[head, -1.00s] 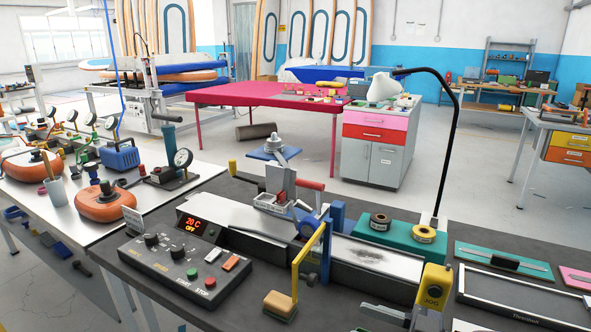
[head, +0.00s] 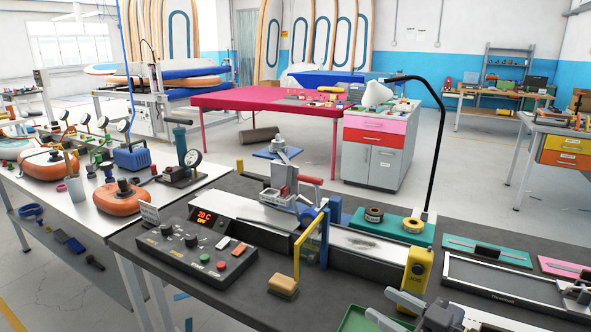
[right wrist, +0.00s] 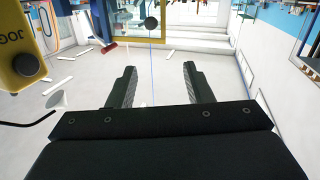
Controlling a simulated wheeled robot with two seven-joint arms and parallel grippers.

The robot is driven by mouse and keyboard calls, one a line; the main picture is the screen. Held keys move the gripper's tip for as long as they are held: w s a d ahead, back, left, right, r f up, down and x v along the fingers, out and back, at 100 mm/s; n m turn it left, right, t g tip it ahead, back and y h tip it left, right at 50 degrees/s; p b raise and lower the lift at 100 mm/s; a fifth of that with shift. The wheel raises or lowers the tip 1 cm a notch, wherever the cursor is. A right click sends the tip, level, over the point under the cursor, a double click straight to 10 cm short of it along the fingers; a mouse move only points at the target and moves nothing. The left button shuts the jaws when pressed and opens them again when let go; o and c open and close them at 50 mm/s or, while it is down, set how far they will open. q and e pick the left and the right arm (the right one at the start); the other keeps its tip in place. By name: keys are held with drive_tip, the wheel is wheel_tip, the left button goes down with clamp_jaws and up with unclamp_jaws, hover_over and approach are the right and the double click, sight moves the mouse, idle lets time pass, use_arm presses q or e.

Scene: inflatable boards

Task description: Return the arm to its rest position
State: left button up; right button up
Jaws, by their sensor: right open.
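My right gripper (head: 380,304) shows at the lower right of the head view, grey and partly cut off by the bottom edge. It is over the front of the dark workbench (head: 232,296), near a green tray. In the right wrist view its two dark fingers (right wrist: 158,82) stand well apart with nothing between them. A yellow box (head: 418,265) stands just beyond the gripper; in the right wrist view a yellow box marked JOG (right wrist: 22,48) is at the upper left. My left gripper is not in view.
The bench holds a control panel (head: 196,252) reading 20 C OFF, a clamp press (head: 284,180), a sanding block (head: 283,286), a teal tray (head: 388,230) with tape rolls, and a black lamp arm (head: 437,150). The green tray (head: 362,320) is at the front.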

drive_tip(key=s+d+r+m+h+p, duration=0.3)
drive_tip(key=d+m+h+p, duration=0.3)
drive_tip(key=d+m+h, duration=0.5)
drive_tip(key=s+a+f+g+y+p, duration=0.1)
drive_tip(key=s+a+g, duration=0.2)
drive_tip(key=s, duration=0.4)
drive_tip(key=s+a+f+g+y+p, duration=0.1)
drive_tip(key=s+a+g+p, duration=0.1)
drive_tip(key=s, duration=0.5)
drive_tip(key=shift+s+a+g+y, duration=0.4)
drive_tip(key=shift+a+g, duration=0.5)
drive_tip(key=shift+g, duration=0.1)
drive_tip(key=shift+c, duration=0.3)
